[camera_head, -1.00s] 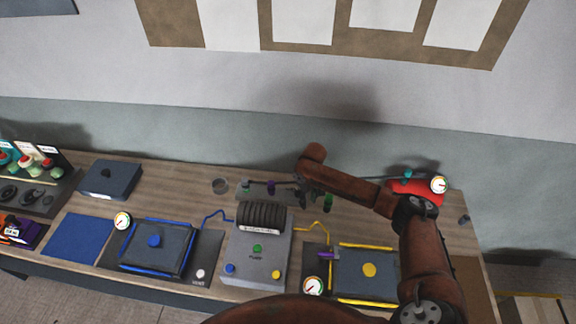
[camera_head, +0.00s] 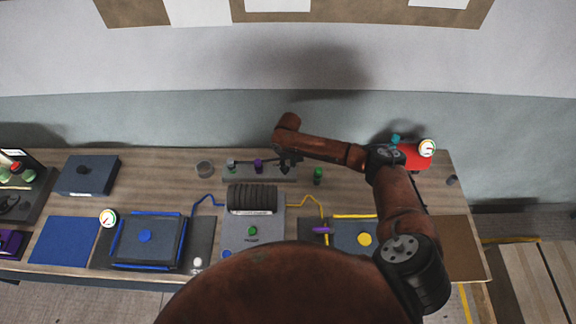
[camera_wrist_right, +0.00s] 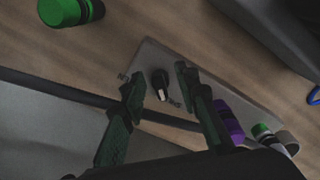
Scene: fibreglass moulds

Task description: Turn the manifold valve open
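The grey manifold plate (camera_head: 245,175) lies at the back of the bench, left of my right gripper (camera_head: 289,160). A purple knob (camera_head: 258,165) stands on it. In the right wrist view the valve is a black knob (camera_wrist_right: 159,86) with a white pointer mark, on the plate (camera_wrist_right: 150,52) with small lettering either side. My right gripper (camera_wrist_right: 157,76) is open, its two fingers on either side of the black knob with gaps visible. Whether any finger touches it I cannot tell. The purple knob (camera_wrist_right: 229,122) is beyond the right finger. My left gripper is not in view.
A green cylinder (camera_head: 318,175) stands just right of the plate. A black ribbed coil (camera_head: 252,198) on the pump box is in front. A red tank with a gauge (camera_head: 427,148) is behind my right forearm. A grey cup (camera_head: 205,169) stands left.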

